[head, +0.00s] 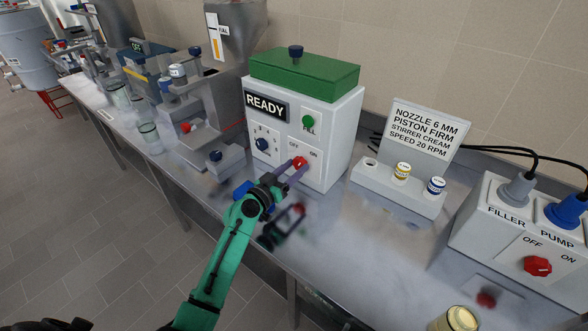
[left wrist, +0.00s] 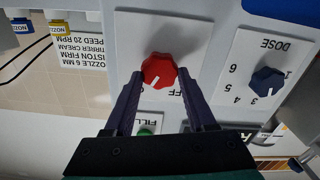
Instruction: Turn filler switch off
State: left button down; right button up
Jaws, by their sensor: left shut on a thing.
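A white filling machine (head: 335,130) with a green lid and a READY display stands on the bench. A red rotary switch (head: 300,162) with OFF and ON lettering is low on its front. My left gripper (head: 290,171) reaches this switch from the front. In the left wrist view, which is upside down, both fingers (left wrist: 159,84) are shut on the red switch (left wrist: 158,69). The ON lettering is hidden there. My right gripper is not in view.
A blue DOSE knob (left wrist: 268,81) is beside the switch, and a green FILL button (head: 308,121) is above it. A nozzle rack (head: 398,190) stands right. A box labelled FILLER and PUMP (head: 510,235) has another red switch (head: 538,266). Jars and machines line the bench at left.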

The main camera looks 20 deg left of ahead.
pick_arm(q)
jog(key=shift+f+n, duration=0.1)
jog(key=shift+n, duration=1.1)
jog(key=n, duration=0.3)
jog(key=shift+a+n, duration=0.1)
jog(key=shift+n, duration=0.2)
jog(key=n, duration=0.4)
jog(key=shift+f+n, duration=0.1)
jog(key=shift+n, duration=1.1)
jog(key=shift+c, duration=1.1)
grip_release()
jog(key=shift+a, duration=0.1)
